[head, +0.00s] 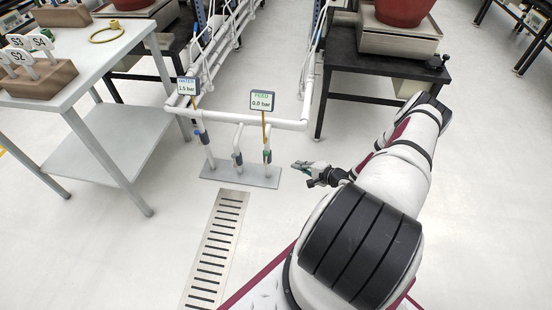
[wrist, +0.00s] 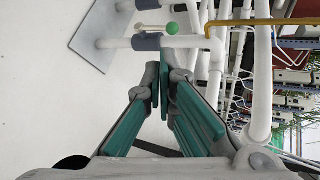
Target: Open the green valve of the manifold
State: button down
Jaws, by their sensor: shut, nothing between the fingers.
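The manifold is a frame of white pipes (head: 290,124) rising from a grey floor plate (head: 240,176). The green valve (head: 267,156) is on its right upright, below the FEED sign (head: 263,100), which reads 0.0 bar. In the wrist view its green ball knob (wrist: 172,29) shows beside a white pipe with a grey-blue valve body (wrist: 148,42). I cannot tell exactly how its lever points. My gripper (head: 297,164) is to the right of the green valve, apart from it. Its teal fingers (wrist: 163,82) are shut and empty, pointing towards the pipe.
A blue valve (head: 204,137) is on the left upright, under the WATER sign (head: 188,86) reading 1.5 bar. A middle upright has a grey valve (head: 237,158). A white table (head: 120,110) stands left, a black table (head: 345,62) at back right. A floor drain (head: 215,250) lies in front.

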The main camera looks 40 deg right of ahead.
jog(key=n, duration=0.1)
jog(key=b, duration=0.6)
send_near(266, 159)
jog(key=w+d, duration=0.1)
jog(key=w, duration=0.2)
jog(key=shift+w+d+f+n, duration=0.15)
jog(key=shift+w+n, duration=0.15)
jog(key=shift+w, duration=0.6)
jog(key=shift+w, duration=0.1)
jog(key=shift+w+a+r+p, duration=0.15)
jog(key=shift+w+a+p, duration=0.05)
jog(key=shift+w+p, duration=0.2)
jog(key=shift+w+a+r+p, duration=0.15)
jog(key=shift+w+a+p, duration=0.05)
jog(key=shift+w+p, duration=0.15)
jog(key=shift+w+r, duration=0.1)
